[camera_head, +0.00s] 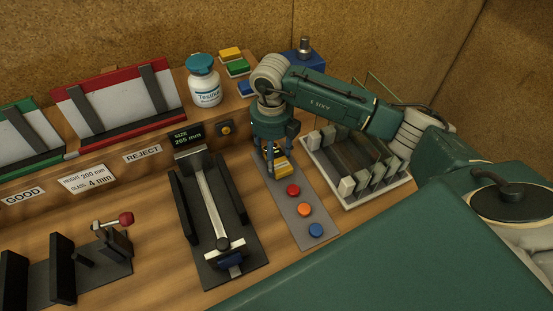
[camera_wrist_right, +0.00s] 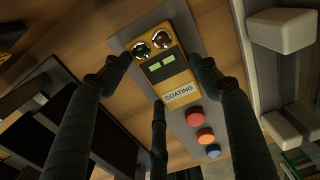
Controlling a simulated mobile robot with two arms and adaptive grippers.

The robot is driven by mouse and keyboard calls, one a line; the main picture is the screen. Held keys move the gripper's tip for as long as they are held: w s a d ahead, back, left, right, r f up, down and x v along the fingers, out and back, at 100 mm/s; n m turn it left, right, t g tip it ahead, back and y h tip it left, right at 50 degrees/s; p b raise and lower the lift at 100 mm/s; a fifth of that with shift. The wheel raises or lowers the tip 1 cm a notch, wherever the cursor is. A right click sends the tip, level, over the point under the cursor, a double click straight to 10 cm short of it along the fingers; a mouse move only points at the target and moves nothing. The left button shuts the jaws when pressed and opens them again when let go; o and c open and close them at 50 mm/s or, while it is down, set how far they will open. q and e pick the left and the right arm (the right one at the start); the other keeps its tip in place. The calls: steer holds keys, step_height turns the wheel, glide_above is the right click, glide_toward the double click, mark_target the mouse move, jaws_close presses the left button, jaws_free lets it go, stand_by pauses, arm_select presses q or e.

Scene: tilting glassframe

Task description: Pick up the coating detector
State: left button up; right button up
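The coating detector (camera_wrist_right: 164,62) is a yellow box with a dark display, two round lenses and a COATING label. It lies on a narrow grey plate; in the head view its yellow end (camera_head: 282,170) shows below my right gripper (camera_head: 272,162). My right gripper points down over it. In the right wrist view the gripper's (camera_wrist_right: 158,75) dark fingers are spread, one on each side of the detector and a third by its label end. Whether they touch it, I cannot tell. My left gripper is not in view.
Red, orange and blue buttons (camera_head: 305,209) sit on the same plate. A rack of glass pieces (camera_head: 372,190) stands close on the right. A black sizing fixture (camera_head: 214,235) is on the left. A white bottle (camera_head: 204,88) and coloured blocks (camera_head: 238,67) stand on the shelf behind.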

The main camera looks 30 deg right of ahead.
steer(key=shift+c, duration=1.4)
